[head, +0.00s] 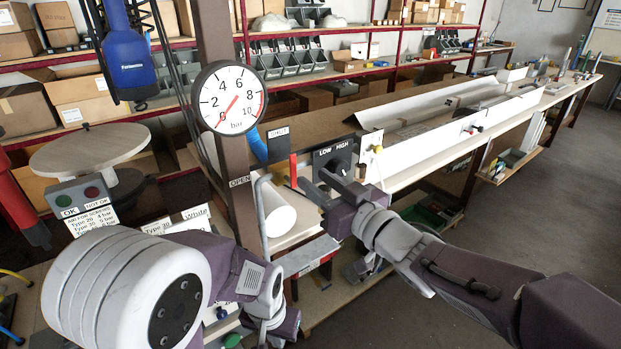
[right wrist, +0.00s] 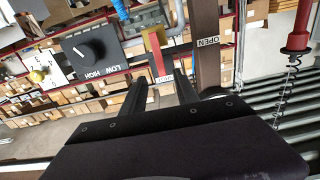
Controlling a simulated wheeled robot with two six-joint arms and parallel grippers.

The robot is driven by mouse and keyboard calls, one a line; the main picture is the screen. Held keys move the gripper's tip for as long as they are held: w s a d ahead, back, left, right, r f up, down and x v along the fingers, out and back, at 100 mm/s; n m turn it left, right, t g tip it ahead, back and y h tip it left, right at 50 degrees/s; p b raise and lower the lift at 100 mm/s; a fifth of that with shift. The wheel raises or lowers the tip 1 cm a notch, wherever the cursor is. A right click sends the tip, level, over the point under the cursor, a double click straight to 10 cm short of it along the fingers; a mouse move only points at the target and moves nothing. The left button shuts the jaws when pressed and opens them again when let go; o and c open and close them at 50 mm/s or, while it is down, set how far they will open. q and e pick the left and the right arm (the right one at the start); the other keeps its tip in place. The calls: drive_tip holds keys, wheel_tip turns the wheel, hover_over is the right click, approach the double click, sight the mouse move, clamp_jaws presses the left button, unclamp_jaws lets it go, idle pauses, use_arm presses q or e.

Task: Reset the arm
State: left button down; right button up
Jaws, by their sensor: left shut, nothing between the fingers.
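My right gripper (head: 313,179) reaches in from the right to the valve station in the head view. In the right wrist view its two dark fingers (right wrist: 163,88) stand apart. A red lever (right wrist: 158,60) with a yellow top shows just beyond them; I see nothing clamped between them. The lever also shows in the head view (head: 293,171), left of the fingertips. The black LOW/HIGH knob (head: 338,166) is close to the fingers. My left arm fills the lower left of the head view. My left gripper (head: 287,325) is low, shut and empty, its fingers mostly hidden.
A pressure gauge (head: 230,98) hangs on a brown post. A round grey table (head: 88,150) and an OK/NOT OK button box (head: 80,195) stand left. A white roll (head: 278,212) lies beside the post. A long workbench (head: 420,172) holds white profiles; the floor (head: 560,220) at right is clear.

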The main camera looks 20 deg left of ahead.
drive_tip(key=w+d+f+m+t+h, duration=0.1)
drive_tip(key=w+d+f+m+h, duration=0.25)
drive_tip(key=d, duration=0.45)
drive_tip(key=w+d+f+m+t+h, duration=0.2)
drive_tip(key=w+d+f+m+h, duration=0.15)
drive_tip(key=d, duration=0.45)
drive_tip(key=s+d+f+m+g+h, duration=0.3)
drive_tip(key=d+f+h, duration=0.2)
drive_tip(key=d+f, duration=0.6)
drive_tip(key=s+d+f+g+h, duration=0.1)
drive_tip(key=s+f+g, duration=0.4)
drive_tip(key=s, duration=0.5)
drive_tip(key=s+d+f+g+h, duration=0.1)
drive_tip(key=s+d+f+g, duration=0.2)
drive_tip(key=s+f, duration=0.6)
drive_tip(key=shift+s+g, duration=0.7)
drive_tip(key=shift+g, duration=0.2)
